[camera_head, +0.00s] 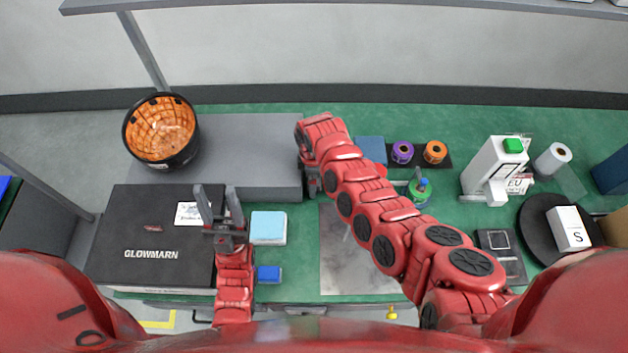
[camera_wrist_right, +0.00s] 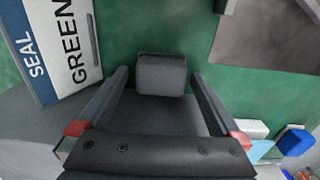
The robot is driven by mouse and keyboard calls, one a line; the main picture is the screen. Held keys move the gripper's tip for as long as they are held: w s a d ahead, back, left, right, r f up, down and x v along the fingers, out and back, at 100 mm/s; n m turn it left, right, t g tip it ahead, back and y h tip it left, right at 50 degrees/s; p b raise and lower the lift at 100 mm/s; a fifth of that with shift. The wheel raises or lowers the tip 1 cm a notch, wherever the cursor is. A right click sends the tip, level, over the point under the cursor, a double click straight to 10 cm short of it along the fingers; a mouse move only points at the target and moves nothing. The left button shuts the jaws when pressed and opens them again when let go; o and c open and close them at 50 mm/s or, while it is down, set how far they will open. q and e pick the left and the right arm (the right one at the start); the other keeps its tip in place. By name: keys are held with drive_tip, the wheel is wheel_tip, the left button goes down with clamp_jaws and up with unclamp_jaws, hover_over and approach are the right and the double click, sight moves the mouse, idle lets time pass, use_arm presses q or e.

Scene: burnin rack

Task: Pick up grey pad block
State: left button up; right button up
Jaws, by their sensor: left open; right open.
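The grey pad block (camera_wrist_right: 161,74) is a small dark grey block with rounded edges on the green surface in the right wrist view. In the head view I cannot make it out; my right arm covers that area. My right gripper (camera_wrist_right: 159,82) is open, its two fingers pointing towards the block, one to each side of it. Whether they touch it I cannot tell. In the head view the right gripper (camera_head: 313,180) is partly hidden under its wrist, by the grey platform's right end. My left gripper (camera_head: 218,205) is open and empty over the right edge of the black box.
The grey platform (camera_head: 250,135) carries an orange-lined black basket (camera_head: 162,130). The black GLOWMARN box (camera_head: 150,225) stands at left. A light blue pad (camera_head: 268,227) and a blue block (camera_head: 268,273) lie between the arms. A SEAL/GREEN label (camera_wrist_right: 62,45) is left of the grey block.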

drive_tip(key=shift+c, duration=0.3)
drive_tip(key=c, duration=1.2)
drive_tip(key=shift+r, duration=0.1)
drive_tip(key=shift+c, duration=0.2)
drive_tip(key=shift+r+b, duration=0.3)
drive_tip(key=shift+r, duration=0.2)
drive_tip(key=shift+r+b, duration=0.55)
drive_tip(key=shift+r, duration=0.4)
drive_tip(key=s, duration=0.4)
drive_tip(key=s+a+r+b, duration=0.1)
drive_tip(key=s, duration=0.4)
drive_tip(key=s+p, duration=0.1)
drive_tip(key=s, duration=0.2)
drive_tip(key=s+r, duration=0.1)
drive_tip(key=s, duration=0.1)
drive_tip(key=shift+s+a, duration=0.4)
drive_tip(key=shift+s+p, duration=0.3)
drive_tip(key=shift+s, duration=0.3)
